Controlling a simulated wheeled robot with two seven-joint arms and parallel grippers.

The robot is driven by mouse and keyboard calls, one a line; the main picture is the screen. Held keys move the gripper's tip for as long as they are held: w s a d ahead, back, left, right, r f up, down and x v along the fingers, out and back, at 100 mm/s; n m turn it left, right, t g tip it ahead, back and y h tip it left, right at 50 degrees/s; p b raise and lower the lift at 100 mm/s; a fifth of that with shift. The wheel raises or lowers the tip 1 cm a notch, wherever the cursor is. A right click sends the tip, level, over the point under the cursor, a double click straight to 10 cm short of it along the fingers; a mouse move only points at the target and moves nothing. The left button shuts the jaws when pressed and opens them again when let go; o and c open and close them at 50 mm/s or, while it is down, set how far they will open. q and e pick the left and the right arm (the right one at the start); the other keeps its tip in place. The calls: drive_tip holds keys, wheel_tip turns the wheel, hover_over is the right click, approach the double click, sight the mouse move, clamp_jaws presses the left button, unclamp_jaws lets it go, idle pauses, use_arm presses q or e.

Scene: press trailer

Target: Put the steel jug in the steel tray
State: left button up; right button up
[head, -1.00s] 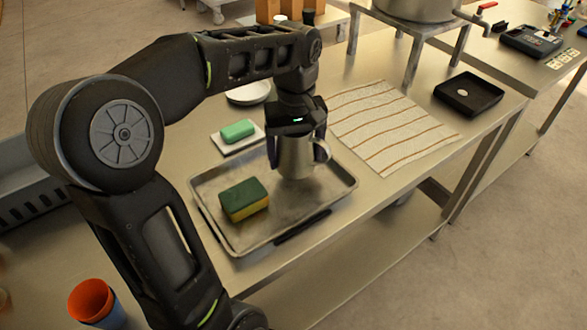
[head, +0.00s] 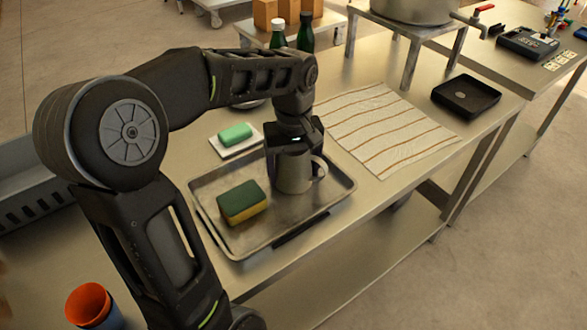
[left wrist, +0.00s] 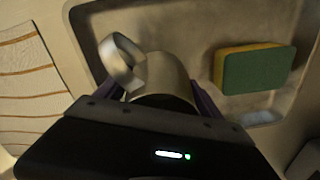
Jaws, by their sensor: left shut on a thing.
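The steel jug (head: 293,174) is upright in my left gripper (head: 293,158), at the right part of the steel tray (head: 262,241). The fingers are shut on the jug's sides, and its handle points right in the head view. Its base is over the tray floor; I cannot tell for sure whether it touches. The left wrist view also shows the jug (left wrist: 165,75) with its looped handle, between the fingers and inside the tray's outline (left wrist: 200,28). My right gripper is not in view.
A green and yellow sponge (head: 242,201) lies in the tray, left of the jug. A green soap on a white dish (head: 236,146) sits behind the tray. A striped cloth (head: 385,130) lies to the right. An orange cup (head: 88,303) stands at the lower left.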

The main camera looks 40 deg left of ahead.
use_arm(q)
drive_tip(key=o, duration=1.6)
drive_tip(key=shift+r+p, duration=2.05)
drive_tip(key=shift+r, duration=4.05)
